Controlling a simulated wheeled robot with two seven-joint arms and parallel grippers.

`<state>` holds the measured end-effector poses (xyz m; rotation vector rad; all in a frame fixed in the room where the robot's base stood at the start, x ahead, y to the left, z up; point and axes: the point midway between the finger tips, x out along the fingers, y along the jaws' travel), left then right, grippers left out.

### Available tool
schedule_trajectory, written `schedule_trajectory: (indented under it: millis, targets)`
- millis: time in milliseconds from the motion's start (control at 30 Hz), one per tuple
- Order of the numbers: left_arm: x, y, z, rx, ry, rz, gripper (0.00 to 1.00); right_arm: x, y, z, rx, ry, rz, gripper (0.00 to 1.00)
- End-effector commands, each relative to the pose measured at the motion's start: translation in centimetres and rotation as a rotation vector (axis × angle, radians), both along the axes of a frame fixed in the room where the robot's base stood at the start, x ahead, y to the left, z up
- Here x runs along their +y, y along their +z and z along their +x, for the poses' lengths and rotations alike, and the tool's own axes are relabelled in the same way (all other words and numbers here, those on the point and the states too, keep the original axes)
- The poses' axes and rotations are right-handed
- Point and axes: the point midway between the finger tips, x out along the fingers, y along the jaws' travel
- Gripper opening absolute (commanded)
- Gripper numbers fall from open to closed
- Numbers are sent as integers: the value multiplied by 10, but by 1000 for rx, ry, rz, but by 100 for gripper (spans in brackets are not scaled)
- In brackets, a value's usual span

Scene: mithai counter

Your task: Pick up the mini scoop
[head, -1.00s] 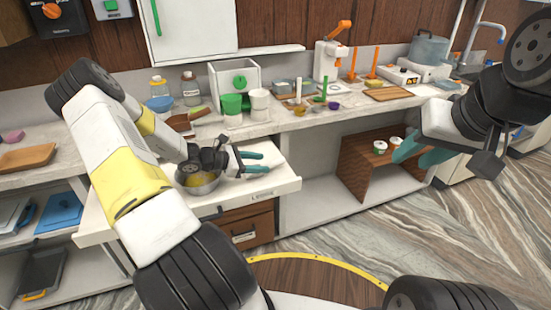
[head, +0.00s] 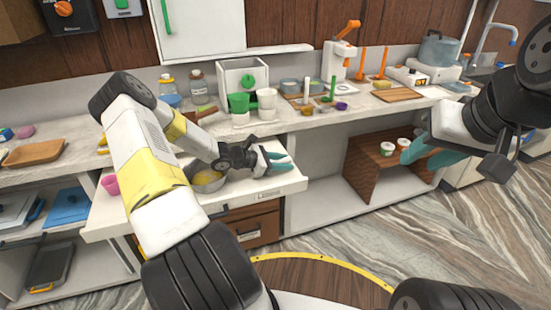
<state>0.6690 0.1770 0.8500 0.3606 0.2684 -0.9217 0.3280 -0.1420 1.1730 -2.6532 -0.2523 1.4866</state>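I cannot pick out the mini scoop for certain. Small coloured pieces lie on the counter, among them a purple one (head: 341,106) and a yellow one (head: 307,111), too small to identify. My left gripper (head: 281,162) is over the right part of the open drawer (head: 285,185), its teal fingers apart with nothing seen between them. Its arm hides part of the drawer. A metal bowl (head: 209,186) with yellow contents sits in the drawer beside the gripper's wrist. My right gripper (head: 424,155) hangs at the right, away from the counter, its fingers apart and empty.
A pink cup (head: 110,185) is at the drawer's left end. Green (head: 239,103) and white (head: 267,101) cups stand on the counter behind the drawer. A wooden shelf box (head: 367,175) with two small tubs is under the counter. The floor at the right is clear.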

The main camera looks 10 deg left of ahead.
Motion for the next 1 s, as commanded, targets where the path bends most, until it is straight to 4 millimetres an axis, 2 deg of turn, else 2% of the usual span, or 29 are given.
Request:
schedule_trajectory:
  millis: [33, 133, 167, 567, 733, 867, 1000]
  targets:
    - [0, 0, 0, 0, 0, 0, 23, 0, 0, 0, 0, 0, 0, 36]
    - [0, 0, 0, 0, 0, 0, 3, 0, 0, 0, 0, 0, 0, 36]
    - [0, 0, 0, 0, 0, 0, 0, 0, 0, 0, 0, 0, 0, 36]
    - [0, 4, 0, -1, 0, 1, 0, 0, 0, 0, 0, 0, 0, 36]
    - [0, 19, 0, -2, -2, 2, 0, 0, 0, 0, 0, 0, 0, 36]
    - [1, 38, 0, -4, -1, 4, 0, 0, 0, 0, 0, 0, 0, 36]
    - [9, 38, -31, 4, 3, -1, 0, 0, 0, 0, 0, 0, 0, 36]
